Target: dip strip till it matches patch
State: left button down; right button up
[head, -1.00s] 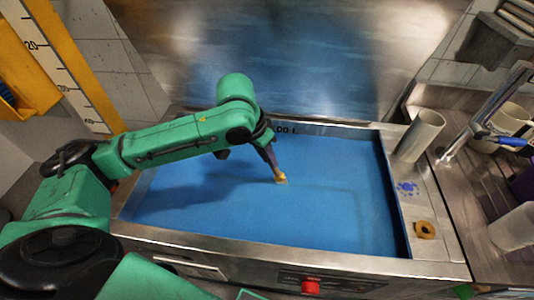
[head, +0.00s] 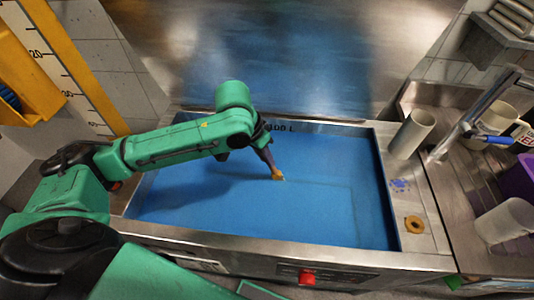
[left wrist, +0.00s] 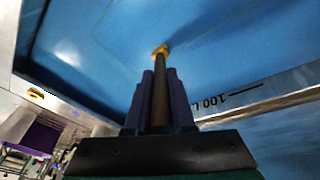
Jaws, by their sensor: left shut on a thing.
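My left gripper (head: 269,160) reaches down over the blue vat (head: 130,208) from the left. Its purple fingers are shut on a narrow brown strip (left wrist: 159,100). The strip's orange-gold end (head: 278,175) points down and meets the blue surface (head: 320,215) near the vat's middle. In the left wrist view that end (left wrist: 160,50) shows against the blue. Whether part of it is under the surface is hard to tell. A blotchy blue patch (head: 400,185) lies on the vat's right metal rim. My right gripper is not in view.
A brown ring (head: 414,225) lies on the right rim, with a grey cylinder (head: 412,134) behind it. At the right are a tap (head: 480,115), a mug (head: 497,118), a translucent cup (head: 505,222) and a purple container (head: 520,175). A red button (head: 306,277) is on the front.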

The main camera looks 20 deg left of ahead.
pick_arm(q)
jog(key=shift+s+a+r, duration=0.1)
jog(key=shift+a, duration=0.15)
jog(key=shift+r+p, duration=0.15)
jog(key=shift+p, duration=0.15)
notch_tip(320, 180, up, 9)
jog(key=p, duration=1)
notch_tip(320, 180, up, 6)
jog(key=p, duration=0.1)
jog(key=shift+r, duration=0.15)
dwell(1.8)
